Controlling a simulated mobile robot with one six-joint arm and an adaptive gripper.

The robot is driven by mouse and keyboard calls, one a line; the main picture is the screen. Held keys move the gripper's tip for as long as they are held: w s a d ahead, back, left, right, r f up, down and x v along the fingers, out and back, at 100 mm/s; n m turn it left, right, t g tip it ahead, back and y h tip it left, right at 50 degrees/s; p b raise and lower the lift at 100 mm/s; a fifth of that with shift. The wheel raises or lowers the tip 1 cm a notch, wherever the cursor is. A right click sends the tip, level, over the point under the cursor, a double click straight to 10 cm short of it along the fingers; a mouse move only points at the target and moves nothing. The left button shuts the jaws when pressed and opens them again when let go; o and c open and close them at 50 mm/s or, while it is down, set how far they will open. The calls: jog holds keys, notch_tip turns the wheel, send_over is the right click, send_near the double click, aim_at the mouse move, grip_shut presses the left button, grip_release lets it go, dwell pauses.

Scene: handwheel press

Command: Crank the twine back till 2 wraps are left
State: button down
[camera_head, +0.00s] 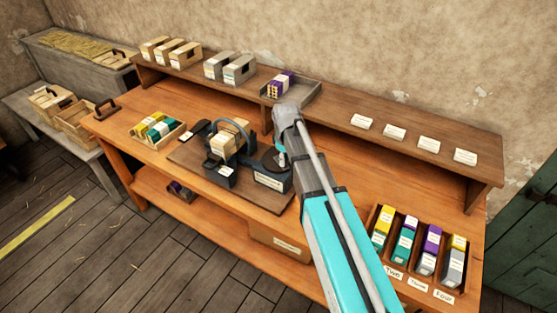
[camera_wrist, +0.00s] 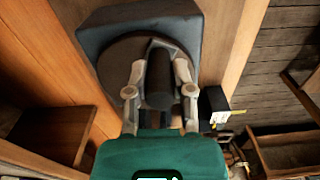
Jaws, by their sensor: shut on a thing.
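A dark machine (camera_head: 221,172) stands on a brown board on the workbench, left of my arm in the head view. A pale, banded bundle (camera_head: 229,137) sits in its upright dark ring frame. Twine and its number of wraps are too small to make out. In the wrist view, my gripper (camera_wrist: 158,82) is shut on an upright dark cylindrical handle (camera_wrist: 159,72), one finger on each side. The handle stands over a round dark disc (camera_wrist: 118,62) on a dark grey housing (camera_wrist: 203,35). In the head view my arm partly hides this right side of the machine.
A tray of coloured boxes (camera_head: 157,130) stands left of the machine. A labelled rack (camera_head: 376,243) with several boxes is at the right front. The raised back shelf (camera_head: 340,110) holds wooden and grey holders, a tray and white cards. Bench between machine and rack is largely bare.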

jog(key=n, duration=0.2)
jog(key=w+d+n, duration=0.1)
jog(key=n, duration=0.2)
jog(key=shift+w+d+n, duration=0.3)
jog(key=shift+w+d, duration=0.05)
jog(key=shift+w, duration=0.05)
jog(key=n, duration=0.1)
jog(key=w+n, duration=0.1)
jog(key=n, duration=0.1)
jog(key=shift+w+d+n, duration=0.1)
jog(key=shift+d+n, duration=0.2)
jog(key=shift+w+d+n, duration=0.1)
jog(key=shift+w+n, duration=0.15)
jog(key=shift+n, duration=0.45)
jog(key=shift+w+n, duration=0.2)
jog(key=shift+n, duration=0.5)
jog(key=shift+c, duration=2.4)
grip_release()
jog(key=shift+r, duration=0.15)
